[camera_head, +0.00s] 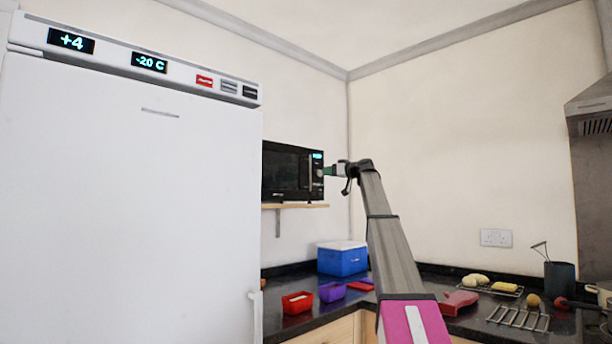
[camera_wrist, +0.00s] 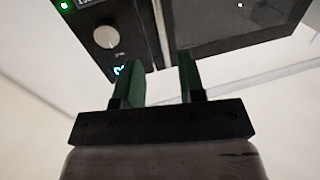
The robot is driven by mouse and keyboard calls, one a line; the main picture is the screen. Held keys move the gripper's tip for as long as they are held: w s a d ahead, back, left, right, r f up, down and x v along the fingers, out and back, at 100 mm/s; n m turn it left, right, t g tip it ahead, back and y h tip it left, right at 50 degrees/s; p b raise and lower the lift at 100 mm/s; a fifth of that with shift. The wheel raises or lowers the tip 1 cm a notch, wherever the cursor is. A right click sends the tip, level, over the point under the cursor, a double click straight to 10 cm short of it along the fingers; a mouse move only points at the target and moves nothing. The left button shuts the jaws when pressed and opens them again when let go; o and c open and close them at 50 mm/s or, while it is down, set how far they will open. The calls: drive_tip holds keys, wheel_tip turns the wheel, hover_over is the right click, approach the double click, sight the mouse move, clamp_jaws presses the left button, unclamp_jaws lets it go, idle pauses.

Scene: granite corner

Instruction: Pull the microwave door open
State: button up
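The black microwave (camera_head: 285,172) stands on a wooden wall shelf, its door closed. Its upright silver door handle (camera_head: 310,172) is at the right of the door, beside the control panel. In the wrist view, the handle (camera_wrist: 161,32) is a pale bar between the dark door (camera_wrist: 225,22) and the panel with a round knob (camera_wrist: 106,37). My gripper (camera_head: 326,171) is at the microwave's right front. Its two green fingers are apart, with a gap between them (camera_wrist: 160,78). The handle lines up with this gap; I cannot tell whether it lies between the fingertips.
A tall white fridge (camera_head: 130,200) fills the left. The shelf (camera_head: 297,206) is under the microwave. Below, the dark counter holds a blue cooler box (camera_head: 342,260), a red tub (camera_head: 297,303), a purple tub (camera_head: 332,292) and a metal rack (camera_head: 518,318).

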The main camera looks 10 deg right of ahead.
sight(310, 173)
drive_tip(key=x, duration=1)
drive_tip(key=shift+w+a+r, duration=0.1)
drive_tip(key=shift+w+a, duration=0.15)
drive_tip(key=shift+a, duration=0.05)
clamp_jaws()
